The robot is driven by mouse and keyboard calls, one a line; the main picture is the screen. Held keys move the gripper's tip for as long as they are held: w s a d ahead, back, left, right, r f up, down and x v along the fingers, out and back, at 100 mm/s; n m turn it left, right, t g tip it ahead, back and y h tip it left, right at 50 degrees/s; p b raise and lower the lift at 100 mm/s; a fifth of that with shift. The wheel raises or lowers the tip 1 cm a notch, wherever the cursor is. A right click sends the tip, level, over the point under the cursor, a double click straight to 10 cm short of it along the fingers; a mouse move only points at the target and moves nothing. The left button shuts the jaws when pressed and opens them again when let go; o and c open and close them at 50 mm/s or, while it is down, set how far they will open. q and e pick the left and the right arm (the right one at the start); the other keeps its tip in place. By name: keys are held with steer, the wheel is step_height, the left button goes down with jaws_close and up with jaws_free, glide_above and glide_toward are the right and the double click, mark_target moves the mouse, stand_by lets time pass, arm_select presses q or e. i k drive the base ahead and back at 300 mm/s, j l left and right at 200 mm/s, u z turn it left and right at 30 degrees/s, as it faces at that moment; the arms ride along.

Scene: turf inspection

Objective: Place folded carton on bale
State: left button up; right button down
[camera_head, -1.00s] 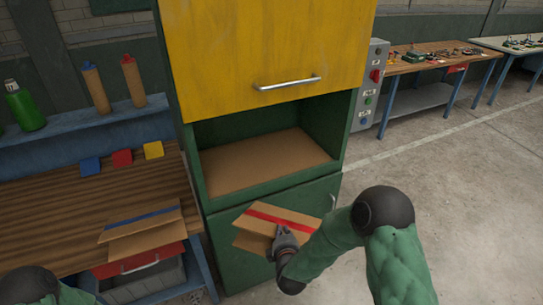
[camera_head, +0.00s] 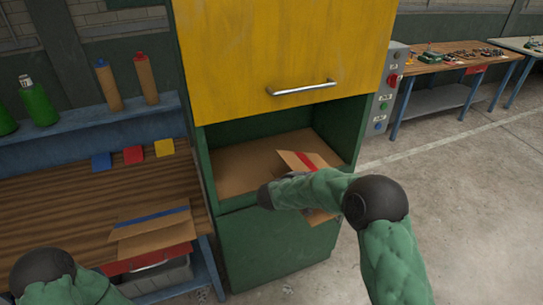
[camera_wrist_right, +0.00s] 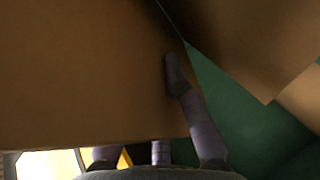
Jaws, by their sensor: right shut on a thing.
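A folded brown carton with a red stripe (camera_head: 300,160) is at the opening of the green cabinet, partly behind my right forearm. In the wrist view its brown board (camera_wrist_right: 80,70) fills much of the picture. My left gripper is out of view.
A yellow door (camera_head: 270,50) with a metal handle hangs above the opening. A second carton with a blue stripe (camera_head: 150,238) lies at the front of the wooden bench (camera_head: 60,205). Bottles stand on the blue shelf (camera_head: 90,128). The floor at right is clear.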

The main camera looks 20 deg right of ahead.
mark_target(301, 151)
steer(key=i, duration=0.85)
